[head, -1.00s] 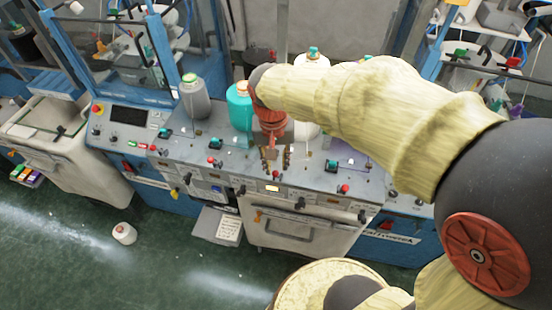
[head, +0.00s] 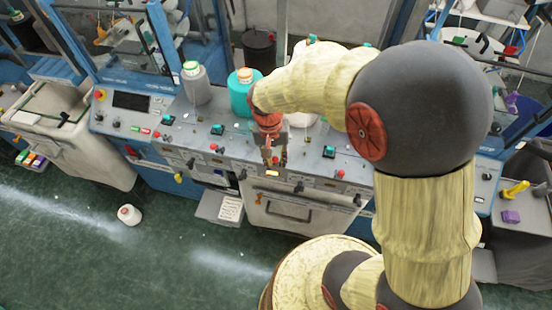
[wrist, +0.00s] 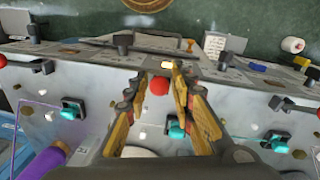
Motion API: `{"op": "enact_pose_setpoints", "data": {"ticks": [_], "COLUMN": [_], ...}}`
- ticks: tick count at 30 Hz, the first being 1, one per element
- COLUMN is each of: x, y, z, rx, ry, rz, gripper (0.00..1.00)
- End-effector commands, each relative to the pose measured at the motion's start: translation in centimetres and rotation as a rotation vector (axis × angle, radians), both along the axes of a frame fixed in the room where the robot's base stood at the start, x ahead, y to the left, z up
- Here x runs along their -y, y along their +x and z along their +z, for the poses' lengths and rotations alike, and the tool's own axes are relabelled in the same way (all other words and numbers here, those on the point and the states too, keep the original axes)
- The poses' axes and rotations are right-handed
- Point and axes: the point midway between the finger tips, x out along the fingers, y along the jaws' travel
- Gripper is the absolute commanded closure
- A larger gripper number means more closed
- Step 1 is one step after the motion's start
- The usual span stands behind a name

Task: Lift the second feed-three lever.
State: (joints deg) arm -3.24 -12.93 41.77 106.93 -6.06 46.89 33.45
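My gripper (head: 275,162) hangs over the front of the grey control deck, above the small amber display (head: 272,173). In the wrist view my gripper (wrist: 158,76) is open, with its two orange-brown fingers apart. A red ball knob (wrist: 158,87) shows between them; I cannot tell whether they touch it. Black levers line the front panel: one (head: 242,174) left of my gripper, one (head: 299,187) right of it. The wrist view also shows black levers on either side, at left (wrist: 122,42) and right (wrist: 226,60). No label is legible, so I cannot tell which lever is feed-three's second.
Teal-topped switches (head: 217,129) (wrist: 72,110) and more red knobs stand on the deck. Grey (head: 196,84) and teal (head: 241,92) yarn cones stand behind. A purple cone (wrist: 60,160) is close in the wrist view. A white cone (head: 129,215) lies on the open floor.

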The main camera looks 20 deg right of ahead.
Motion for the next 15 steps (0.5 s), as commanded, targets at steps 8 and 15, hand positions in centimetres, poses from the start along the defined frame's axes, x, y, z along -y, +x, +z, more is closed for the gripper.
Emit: {"op": "enact_pose_setpoints", "data": {"ticks": [8, 15], "x": [0.01, 0.00], "y": [0.01, 0.00], "z": [-0.08, -0.06], "rx": [0.000, 0.000], "ry": [0.000, 0.000], "rz": [0.000, 0.000], "gripper": [0.77, 0.91]}}
